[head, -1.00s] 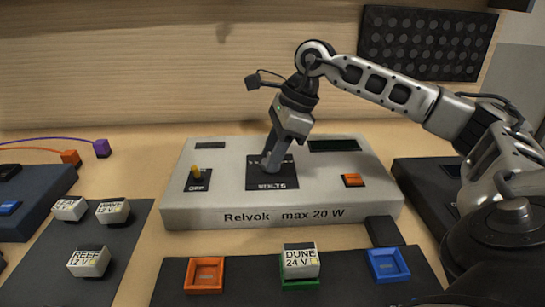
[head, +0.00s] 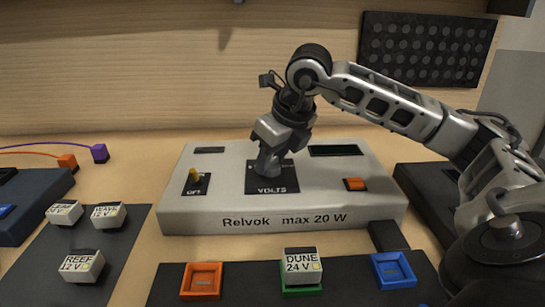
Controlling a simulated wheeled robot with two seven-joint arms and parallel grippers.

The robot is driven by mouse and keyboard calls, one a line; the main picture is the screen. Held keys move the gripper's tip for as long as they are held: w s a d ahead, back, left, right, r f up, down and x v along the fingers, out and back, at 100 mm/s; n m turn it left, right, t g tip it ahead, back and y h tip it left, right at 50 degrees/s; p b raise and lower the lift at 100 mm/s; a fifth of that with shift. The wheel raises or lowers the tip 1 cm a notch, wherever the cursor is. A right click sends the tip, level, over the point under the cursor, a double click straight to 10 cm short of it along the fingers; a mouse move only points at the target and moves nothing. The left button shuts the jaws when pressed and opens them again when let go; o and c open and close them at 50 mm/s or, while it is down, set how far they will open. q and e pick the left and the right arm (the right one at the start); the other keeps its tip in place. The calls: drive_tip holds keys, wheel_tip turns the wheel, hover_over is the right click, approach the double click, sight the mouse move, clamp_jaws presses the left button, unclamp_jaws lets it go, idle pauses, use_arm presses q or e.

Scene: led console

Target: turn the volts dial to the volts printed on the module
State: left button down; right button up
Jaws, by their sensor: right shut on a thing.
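The Relvok console (head: 190,215) is a light grey box marked "max 20 W". Its black VOLTS plate (head: 272,188) lies in the middle of the top. My right gripper (head: 267,170) points down at that plate and is shut on the volts dial, which the fingers hide along with most of its scale marks. The module marked DUNE 24 V (head: 301,265) sits in the green socket (head: 303,292). My left gripper is not in view.
A yellow switch lever (head: 197,180) by an OFF label, an orange button (head: 355,184) and a dark display (head: 335,151) are on the console. Orange (head: 187,293) and blue (head: 376,278) sockets are empty. Several modules, including REEF 12 V (head: 81,266), stand on the left mat (head: 50,285).

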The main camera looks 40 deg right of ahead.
drive_tip(key=shift+m+h, duration=0.6)
drive_tip(key=shift+m, duration=0.7)
drive_tip(key=o, duration=1)
